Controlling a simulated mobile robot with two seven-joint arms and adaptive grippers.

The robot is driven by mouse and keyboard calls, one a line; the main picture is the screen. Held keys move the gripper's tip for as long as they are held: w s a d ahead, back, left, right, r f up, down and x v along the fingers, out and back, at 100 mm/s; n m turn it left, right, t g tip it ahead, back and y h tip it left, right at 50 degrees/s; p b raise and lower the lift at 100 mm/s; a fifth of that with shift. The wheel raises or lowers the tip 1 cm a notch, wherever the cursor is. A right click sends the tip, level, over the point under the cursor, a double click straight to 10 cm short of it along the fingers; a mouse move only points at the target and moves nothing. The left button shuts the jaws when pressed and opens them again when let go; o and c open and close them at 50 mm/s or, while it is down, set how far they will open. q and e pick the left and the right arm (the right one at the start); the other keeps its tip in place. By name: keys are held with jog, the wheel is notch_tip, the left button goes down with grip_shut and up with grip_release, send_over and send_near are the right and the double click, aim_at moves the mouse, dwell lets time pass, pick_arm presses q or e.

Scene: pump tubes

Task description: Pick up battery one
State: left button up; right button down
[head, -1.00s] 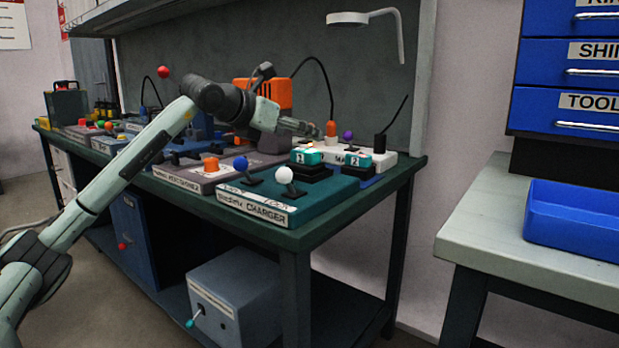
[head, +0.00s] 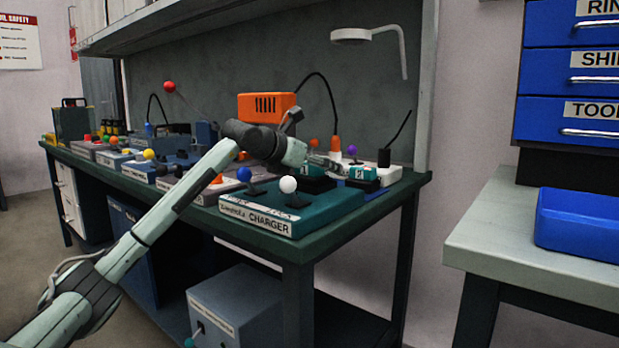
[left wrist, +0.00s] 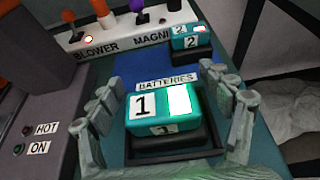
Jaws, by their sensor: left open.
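Battery one is a teal block with a white "1" label and a lit green-white panel. In the left wrist view battery one (left wrist: 142,106) sits upright in a dark socket under a "BATTERIES" label. My left gripper (left wrist: 168,112) is open, with one finger on each side of the battery and visible gaps to it. In the head view my left gripper (head: 312,161) reaches over the teal charger (head: 290,210) and partly hides battery one. My right gripper is in neither view.
Battery two (head: 363,173) stands in its own socket to the right. A blue tray (head: 580,222) is on the right bench.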

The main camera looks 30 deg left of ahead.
pick_arm(q)
jog(key=shift+w+f, duration=0.1)
jog(key=shift+w, duration=0.2)
jog(key=shift+c, duration=0.6)
jog(key=c, duration=1.5)
